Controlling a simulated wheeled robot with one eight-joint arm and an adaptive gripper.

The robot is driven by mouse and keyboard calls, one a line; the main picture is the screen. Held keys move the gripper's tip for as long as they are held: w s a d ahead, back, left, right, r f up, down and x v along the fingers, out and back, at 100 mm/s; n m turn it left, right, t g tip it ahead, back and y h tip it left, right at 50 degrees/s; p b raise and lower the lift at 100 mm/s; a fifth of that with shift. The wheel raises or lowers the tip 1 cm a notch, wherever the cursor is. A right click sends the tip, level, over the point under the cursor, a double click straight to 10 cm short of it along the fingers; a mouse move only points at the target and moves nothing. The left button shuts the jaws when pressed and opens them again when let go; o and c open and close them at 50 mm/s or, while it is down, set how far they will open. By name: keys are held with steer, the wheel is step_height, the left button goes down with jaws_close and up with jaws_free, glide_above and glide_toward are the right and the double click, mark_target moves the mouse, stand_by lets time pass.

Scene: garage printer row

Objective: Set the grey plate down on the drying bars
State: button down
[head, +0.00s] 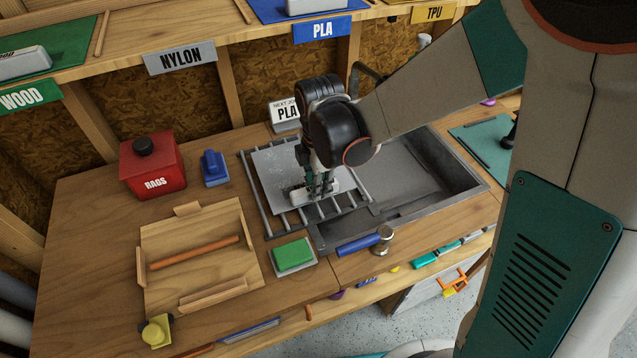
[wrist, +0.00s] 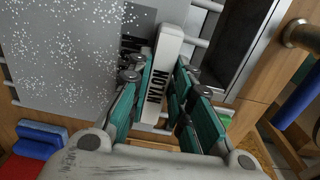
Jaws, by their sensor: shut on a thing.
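The grey plate (head: 275,172) is a flat sheet with white specks, clear in the wrist view (wrist: 70,50). Its pale grip block (wrist: 168,45) carries dark lettering that seems to read NYLON. My gripper (head: 320,192) is shut on this block, with a teal finger on each side in the wrist view (wrist: 155,95). The plate lies roughly flat over the drying bars (head: 255,195), a metal rack left of the sink. Bars show past its left, front and right sides. I cannot tell whether the plate touches the bars or hovers just above them.
The grey sink (head: 465,170) opens right of the bars. A blue-handled tool (head: 362,244) and a green pad (head: 293,255) sit in front. A blue brush (head: 214,168), red RAGS box (head: 152,168) and wooden tray (head: 205,215) stand left. A PLA sign (head: 286,115) stands behind.

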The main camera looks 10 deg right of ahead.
steer(key=shift+f+b, duration=0.3)
steer(key=shift+b, duration=0.1)
stand_by(0.4)
steer(key=c, duration=1.4)
jaws_free()
steer(key=shift+o, duration=0.2)
steer(key=shift+r, duration=0.15)
